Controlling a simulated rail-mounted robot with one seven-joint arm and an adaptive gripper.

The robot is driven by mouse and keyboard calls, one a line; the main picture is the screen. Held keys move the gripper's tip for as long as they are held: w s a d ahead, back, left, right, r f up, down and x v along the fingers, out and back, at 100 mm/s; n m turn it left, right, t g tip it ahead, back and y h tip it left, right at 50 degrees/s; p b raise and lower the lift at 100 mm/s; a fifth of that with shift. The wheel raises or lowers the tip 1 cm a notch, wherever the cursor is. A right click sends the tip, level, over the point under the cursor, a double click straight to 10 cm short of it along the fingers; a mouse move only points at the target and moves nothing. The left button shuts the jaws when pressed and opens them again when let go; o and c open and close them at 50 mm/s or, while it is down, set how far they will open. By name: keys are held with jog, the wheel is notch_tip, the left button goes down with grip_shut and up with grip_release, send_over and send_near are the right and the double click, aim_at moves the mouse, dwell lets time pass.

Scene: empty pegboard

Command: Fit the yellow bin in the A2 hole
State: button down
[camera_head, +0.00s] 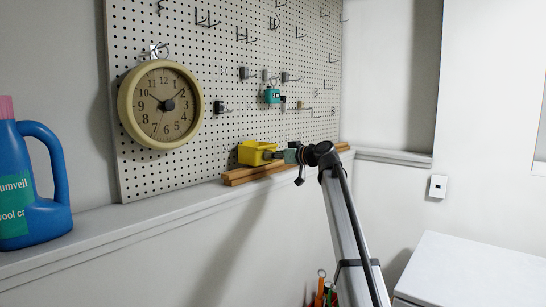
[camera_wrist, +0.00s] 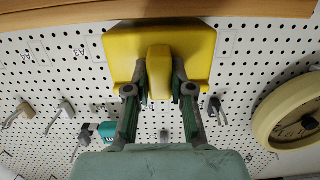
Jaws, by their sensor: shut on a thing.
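The yellow bin (camera_head: 252,153) is close in front of the lower pegboard (camera_head: 150,185) in the head view, just above a wooden strip. My gripper (camera_head: 279,155) reaches it from the right. In the wrist view, which looks upside down, the fingers (camera_wrist: 160,82) are shut on a yellow tab in the middle of the bin (camera_wrist: 201,42). I cannot tell whether the bin's back touches the board. The labels A3 (camera_wrist: 79,52) and A4 (camera_wrist: 26,57) show left of the bin. No A2 label is visible; the bin covers part of the board.
The wooden strip (camera_head: 262,174) lies on the ledge below the bin. A round clock (camera_head: 160,105) hangs to the left. Hooks and a teal item (camera_head: 272,96) hang above. A blue jug (camera_head: 30,190) stands far left on the ledge. A white surface (camera_head: 480,270) is lower right.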

jog(key=shift+r+b+x, duration=0.15)
jog(key=shift+b+x, duration=0.1)
jog(key=shift+x, duration=0.4)
jog(key=shift+r+b+x, duration=0.15)
jog(key=shift+b+x, duration=0.05)
jog(key=shift+x, duration=0.45)
jog(key=c, duration=0.9)
grip_release()
jog(key=shift+a, duration=0.1)
jog(key=shift+c, duration=0.2)
jog(key=shift+f, duration=0.1)
jog(key=v, duration=1.2)
